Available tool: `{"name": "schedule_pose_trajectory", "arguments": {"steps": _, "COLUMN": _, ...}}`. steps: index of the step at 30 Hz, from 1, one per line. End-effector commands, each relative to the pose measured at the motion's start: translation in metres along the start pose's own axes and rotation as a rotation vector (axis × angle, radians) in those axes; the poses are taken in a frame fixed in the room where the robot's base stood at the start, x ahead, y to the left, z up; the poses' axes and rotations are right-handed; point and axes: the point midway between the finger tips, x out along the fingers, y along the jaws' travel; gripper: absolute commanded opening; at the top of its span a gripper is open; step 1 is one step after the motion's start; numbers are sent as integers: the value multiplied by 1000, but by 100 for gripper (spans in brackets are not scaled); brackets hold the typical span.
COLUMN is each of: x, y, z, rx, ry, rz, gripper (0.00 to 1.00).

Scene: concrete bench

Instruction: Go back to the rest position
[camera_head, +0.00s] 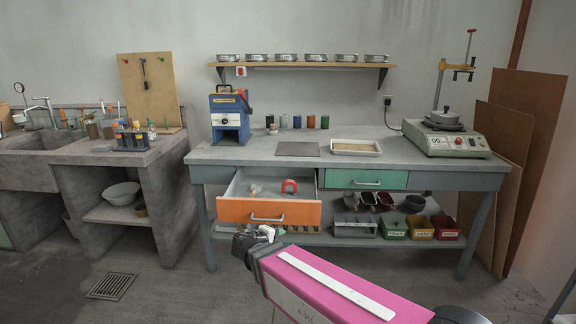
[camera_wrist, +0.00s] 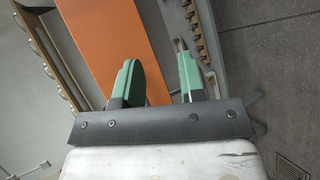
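My gripper (camera_head: 262,234) is in front of the workbench, just below and in front of the orange drawer (camera_head: 240,211). In the wrist view my gripper (camera_wrist: 158,72) has its two green fingers well apart, with nothing between them. The orange drawer front also fills the upper middle of the wrist view (camera_wrist: 100,40). The drawer stands pulled out. A red horseshoe-shaped piece (camera_head: 290,186) and a small pale item (camera_head: 256,189) lie in it. My pink arm link stretches from the lower right toward the drawer.
The workbench (camera_head: 240,155) carries a blue machine (camera_head: 230,117), a white tray (camera_head: 356,148) and a scale-like device (camera_head: 446,135). The green drawer (camera_head: 366,180) is shut. Coloured bins (camera_head: 420,228) stand on the lower shelf. A concrete sink bench (camera_head: 170,150) is at left. Floor left of my arm is clear.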

Motion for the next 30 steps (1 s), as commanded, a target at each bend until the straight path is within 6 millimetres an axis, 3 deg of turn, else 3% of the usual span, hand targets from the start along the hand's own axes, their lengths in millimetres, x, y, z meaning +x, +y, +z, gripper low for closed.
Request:
{"name": "schedule_pose_trajectory", "arguments": {"steps": 3, "x": 35, "y": -7, "z": 34, "rx": 68, "ry": -93, "rz": -128, "gripper": 37}}
{"name": "schedule_pose_trajectory", "arguments": {"steps": 12, "x": 95, "y": -30, "z": 110, "rx": 265, "ry": -283, "rz": -440, "gripper": 37}}
{"name": "schedule_pose_trajectory", "arguments": {"steps": 21, "x": 128, "y": -49, "z": 173, "rx": 509, "ry": -427, "rz": -739, "gripper": 37}}
{"name": "schedule_pose_trajectory", "arguments": {"steps": 30, "x": 145, "y": -57, "z": 217, "rx": 766, "ry": -505, "rz": -991, "gripper": 37}}
